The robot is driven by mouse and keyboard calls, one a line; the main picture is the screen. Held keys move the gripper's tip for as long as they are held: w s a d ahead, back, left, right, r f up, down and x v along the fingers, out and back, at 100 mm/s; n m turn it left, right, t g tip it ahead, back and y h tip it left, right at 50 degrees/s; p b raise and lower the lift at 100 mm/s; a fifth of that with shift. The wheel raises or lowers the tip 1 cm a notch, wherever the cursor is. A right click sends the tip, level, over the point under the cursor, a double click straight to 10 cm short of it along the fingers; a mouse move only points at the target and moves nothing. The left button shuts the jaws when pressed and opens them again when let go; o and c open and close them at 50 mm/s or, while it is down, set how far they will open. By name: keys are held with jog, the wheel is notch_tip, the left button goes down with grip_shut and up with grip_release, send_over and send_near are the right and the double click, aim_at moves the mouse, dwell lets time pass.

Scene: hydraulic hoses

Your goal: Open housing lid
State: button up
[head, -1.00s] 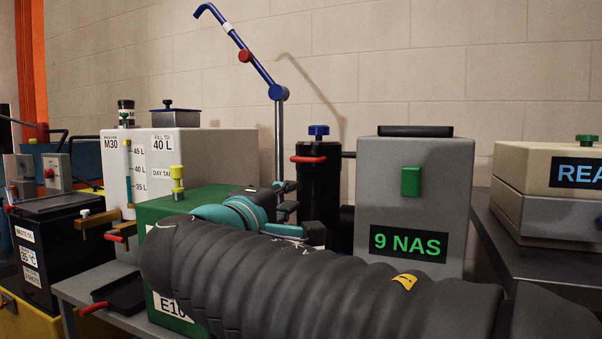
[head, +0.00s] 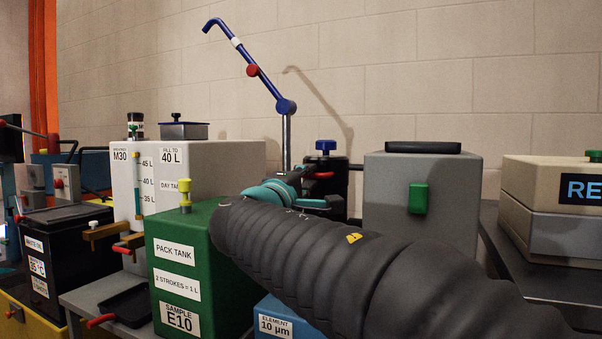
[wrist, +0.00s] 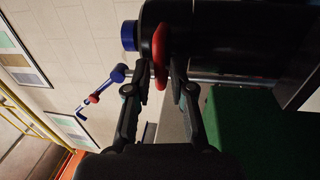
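The housing is a dark cylinder (head: 345,180) with a blue knob (head: 326,147) on top and a red handle (head: 324,175) at its upper side. In the wrist view the black housing (wrist: 225,35) fills the top, with the blue knob (wrist: 129,36) at its left end and the red handle (wrist: 160,52) hanging towards me. My gripper (wrist: 162,72) is open, one finger on each side of the handle. I cannot tell whether either finger touches it. In the head view my arm and gripper hide the lower housing.
A grey box with a green latch (head: 418,199) stands right of the housing. The green pack tank (head: 175,250) and white day tank (head: 205,160) stand to its left. A blue-armed pump (head: 286,106) rises behind my gripper. A blue element box (head: 277,318) is below my arm.

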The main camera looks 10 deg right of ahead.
aim_at(323, 171)
jog(key=shift+x, duration=1.1)
grip_shut()
jog(key=shift+r, duration=0.1)
